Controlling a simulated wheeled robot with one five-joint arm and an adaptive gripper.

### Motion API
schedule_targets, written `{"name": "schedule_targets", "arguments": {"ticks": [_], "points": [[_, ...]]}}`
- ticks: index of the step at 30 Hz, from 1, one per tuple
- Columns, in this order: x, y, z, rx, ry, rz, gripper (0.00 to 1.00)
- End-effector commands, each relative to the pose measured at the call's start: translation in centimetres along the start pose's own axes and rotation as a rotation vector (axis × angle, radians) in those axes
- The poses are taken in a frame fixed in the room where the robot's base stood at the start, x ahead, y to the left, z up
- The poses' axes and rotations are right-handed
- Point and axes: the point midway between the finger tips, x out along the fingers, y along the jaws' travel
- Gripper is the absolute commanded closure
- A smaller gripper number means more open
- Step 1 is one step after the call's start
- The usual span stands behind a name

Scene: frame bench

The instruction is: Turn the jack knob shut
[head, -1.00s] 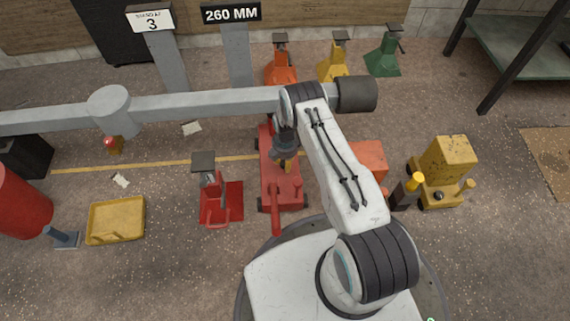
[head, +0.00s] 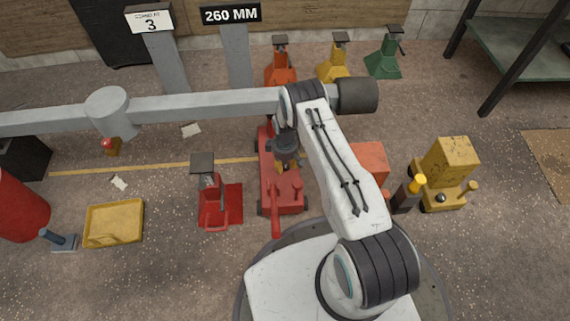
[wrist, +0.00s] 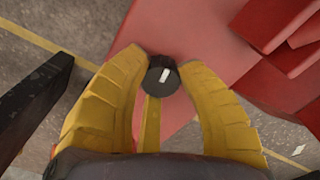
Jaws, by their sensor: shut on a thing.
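The red jack (head: 281,195) stands on the floor in front of my base, partly hidden by my arm in the head view. In the wrist view its red body (wrist: 205,40) fills the upper middle. The jack knob (wrist: 160,82) is a small dark round cap with a white mark that points up and slightly right. My gripper (wrist: 163,66) has its yellow fingers closed around the knob, one on each side. In the head view my gripper (head: 285,166) points down over the jack; the knob itself cannot be made out there.
A smaller red jack stand (head: 219,203) is left of the jack, and a yellow tray (head: 115,222) is farther left. A yellow machine (head: 447,172) and an orange box (head: 369,160) are to the right. A grey beam (head: 210,104) crosses behind. Several coloured stands are at the back.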

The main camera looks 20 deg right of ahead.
Motion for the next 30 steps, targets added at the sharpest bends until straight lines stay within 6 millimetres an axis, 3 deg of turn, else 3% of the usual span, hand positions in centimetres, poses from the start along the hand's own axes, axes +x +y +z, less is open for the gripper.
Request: {"name": "schedule_targets", "arguments": {"ticks": [12,28,29,30], "points": [[0.20,-0.11,0.10,0.168,-0.002,-0.001,0.98],[0.20,-0.12,0.09,0.190,-0.002,-0.001,0.98],[0.20,-0.12,0.09,0.190,-0.002,-0.001,0.64],[0.19,-0.12,0.09,0.189,-0.002,-0.002,0.60]]}}
